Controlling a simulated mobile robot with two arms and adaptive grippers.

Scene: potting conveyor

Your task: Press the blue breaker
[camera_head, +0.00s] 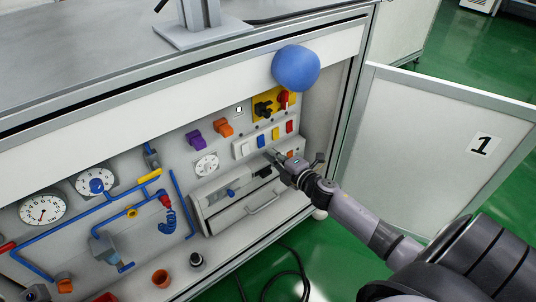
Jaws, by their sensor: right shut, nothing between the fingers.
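The blue breaker (261,141) is a small blue switch in a row on the grey panel. It sits between a white breaker (241,149) on its left and a yellow breaker (276,133) on its right, with a red breaker (290,127) at the end. My right gripper (270,154) is shut and empty, its fingertips just below and slightly right of the blue breaker. I cannot tell whether the fingertips touch the panel. My left gripper is not in view.
A blue ball (296,68) shows in front of the bench's upper edge. Above the row are purple (193,138) and orange (223,128) switches and a yellow block (269,101). A grey drawer unit (240,205) lies below. An open door (430,140) marked 1 stands right.

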